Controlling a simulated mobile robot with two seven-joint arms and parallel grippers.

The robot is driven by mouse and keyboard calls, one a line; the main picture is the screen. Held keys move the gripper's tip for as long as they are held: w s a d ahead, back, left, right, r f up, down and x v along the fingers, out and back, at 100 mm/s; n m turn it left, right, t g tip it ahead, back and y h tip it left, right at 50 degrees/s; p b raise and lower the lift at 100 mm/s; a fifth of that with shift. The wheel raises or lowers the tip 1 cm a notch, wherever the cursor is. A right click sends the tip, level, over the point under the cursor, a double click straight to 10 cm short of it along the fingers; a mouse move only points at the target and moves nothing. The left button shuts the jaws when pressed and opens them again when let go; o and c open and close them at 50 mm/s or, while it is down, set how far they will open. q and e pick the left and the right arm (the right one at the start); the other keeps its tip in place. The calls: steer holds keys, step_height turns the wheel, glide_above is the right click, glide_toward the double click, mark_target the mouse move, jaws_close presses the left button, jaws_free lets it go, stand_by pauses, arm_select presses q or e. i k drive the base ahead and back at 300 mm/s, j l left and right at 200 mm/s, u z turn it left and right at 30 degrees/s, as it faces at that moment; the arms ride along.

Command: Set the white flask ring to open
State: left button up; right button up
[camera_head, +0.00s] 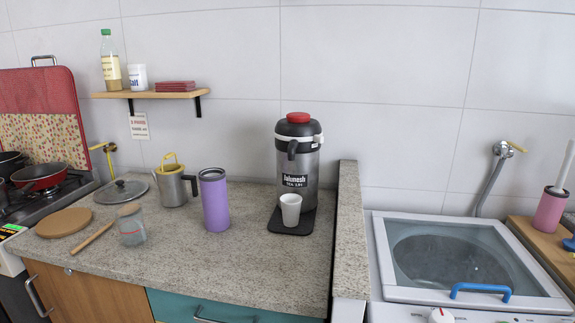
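The steel flask (297,165) with a dark label stands upright on a small black mat (303,225) on the granite counter. Its head is black with a red cap (299,117). The white flask ring (318,139) runs round the neck below the black top. Its setting cannot be read at this size. A black spout points forward over a small white cup (290,209) at the flask's foot. Neither of my grippers is in view.
A purple tumbler (214,202), steel pitcher (172,187), glass jar (131,226) and pot lid (121,191) stand left of the flask. A raised granite partition (350,225) is on its right, then a washing machine (450,262). The counter front before the flask is clear.

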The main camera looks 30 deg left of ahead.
mark_target(316, 138)
steer(key=u, duration=0.95)
